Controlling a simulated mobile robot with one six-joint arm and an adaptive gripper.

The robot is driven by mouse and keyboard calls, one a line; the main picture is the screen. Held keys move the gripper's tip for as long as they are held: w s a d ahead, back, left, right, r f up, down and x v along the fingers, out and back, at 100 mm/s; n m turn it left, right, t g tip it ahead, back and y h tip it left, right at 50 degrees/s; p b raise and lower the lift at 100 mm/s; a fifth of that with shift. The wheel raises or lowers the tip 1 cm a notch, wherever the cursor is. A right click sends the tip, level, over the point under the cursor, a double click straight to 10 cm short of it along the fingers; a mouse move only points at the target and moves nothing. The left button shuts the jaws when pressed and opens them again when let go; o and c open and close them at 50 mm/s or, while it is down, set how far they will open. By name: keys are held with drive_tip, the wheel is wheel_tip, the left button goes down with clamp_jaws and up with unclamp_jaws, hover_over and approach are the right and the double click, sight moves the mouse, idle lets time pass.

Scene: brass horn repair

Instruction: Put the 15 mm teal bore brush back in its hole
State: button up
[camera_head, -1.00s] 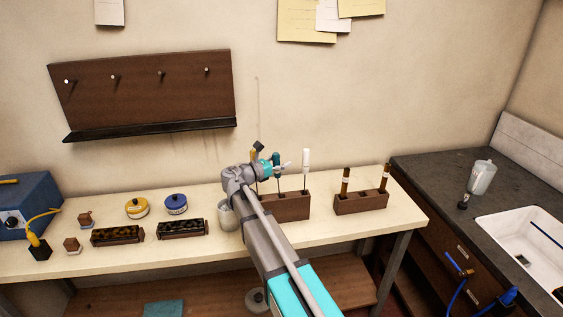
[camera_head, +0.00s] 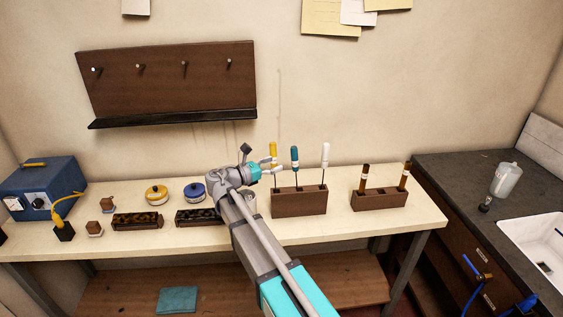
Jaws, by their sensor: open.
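The teal bore brush (camera_head: 294,154) stands upright at the brown block (camera_head: 300,203) on the bench, between a yellow-handled brush (camera_head: 273,151) and a white-handled brush (camera_head: 325,153). Its thin shaft runs down to the block's top and looks seated in a hole, though the hole itself is too small to make out. My gripper (camera_head: 271,166) is open and empty, just left of the teal handle. It appears apart from that handle and overlaps the view of the yellow brush's lower part.
A second brown block (camera_head: 379,201) with two brown-handled brushes stands to the right. To the left are blue (camera_head: 194,191) and yellow (camera_head: 157,195) tins and dark trays (camera_head: 137,221). The bench front right of my arm is clear.

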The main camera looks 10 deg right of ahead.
drive_tip(key=shift+s+a, duration=0.2)
drive_tip(key=shift+a, duration=0.2)
idle(0.5)
drive_tip(key=s+d+f+m+g+y, duration=0.6)
drive_tip(key=s+d+f+m+y, duration=0.1)
drive_tip(key=s+d+f+m, duration=0.55)
drive_tip(key=s+f+m+g+y, duration=0.1)
drive_tip(key=s+f+m+y, duration=0.2)
drive_tip(key=s+m+y, duration=0.1)
drive_tip(key=s+a+f+m+y, duration=0.1)
drive_tip(key=s+f+m+y, duration=0.2)
drive_tip(key=s+m+y, duration=0.2)
drive_tip(key=shift+s+m+g, duration=0.4)
drive_tip(key=shift+s+m, duration=0.45)
drive_tip(key=shift+s, duration=0.25)
